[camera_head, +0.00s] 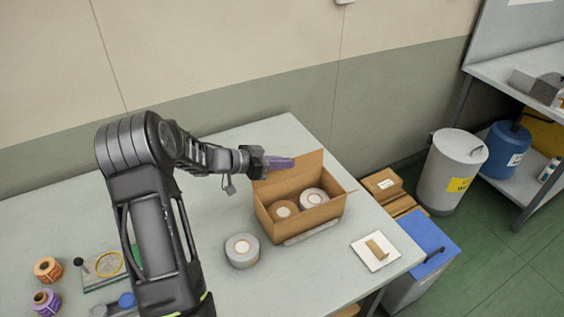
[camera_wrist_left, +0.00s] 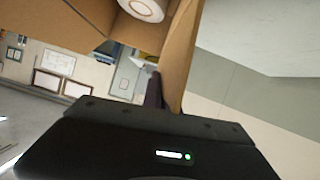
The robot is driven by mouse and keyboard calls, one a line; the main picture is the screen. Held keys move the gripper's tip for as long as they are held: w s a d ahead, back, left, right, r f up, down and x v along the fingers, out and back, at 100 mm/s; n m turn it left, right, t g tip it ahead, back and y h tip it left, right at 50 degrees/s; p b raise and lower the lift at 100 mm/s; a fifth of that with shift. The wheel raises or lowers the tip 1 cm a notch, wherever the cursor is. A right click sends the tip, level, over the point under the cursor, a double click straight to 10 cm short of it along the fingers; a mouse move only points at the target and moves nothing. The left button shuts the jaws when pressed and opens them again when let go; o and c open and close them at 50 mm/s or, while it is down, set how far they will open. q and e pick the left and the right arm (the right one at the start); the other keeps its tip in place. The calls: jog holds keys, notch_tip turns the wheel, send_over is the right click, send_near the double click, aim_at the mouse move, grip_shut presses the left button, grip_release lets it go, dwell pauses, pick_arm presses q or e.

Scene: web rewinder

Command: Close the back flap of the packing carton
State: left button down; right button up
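The brown packing carton (camera_head: 303,222) stands open on the table with two tape rolls, one brown-centred (camera_head: 284,209) and one white (camera_head: 313,197), inside. Its back flap (camera_head: 300,173) stands raised at the rear edge. My left gripper (camera_head: 281,163) is at the upper left of the carton, its purple-grey fingers in front of or against the flap; contact is unclear. In the left wrist view the fingers (camera_wrist_left: 153,91) show as one narrow dark shape, seemingly shut, beside the brown flap (camera_wrist_left: 180,55). My right gripper is out of view.
A loose tape roll (camera_head: 242,250) sits left of the carton, and a white pad with a tan block (camera_head: 376,250) lies to its right. Small coloured rolls (camera_head: 47,269) are at the table's left. A grey bin (camera_head: 452,172) stands beyond the table.

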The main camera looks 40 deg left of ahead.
pick_arm(q)
jog(key=shift+s+d+m+y+b, duration=0.25)
jog(key=shift+d+m+y+b, duration=0.2)
jog(key=shift+m, duration=0.25)
jog(key=c, duration=1.6)
grip_release()
jog(key=shift+c, duration=0.2)
jog(key=v, duration=0.7)
jog(key=shift+s+b, duration=0.4)
jog(key=shift+b, duration=0.05)
jog(key=shift+a, duration=0.1)
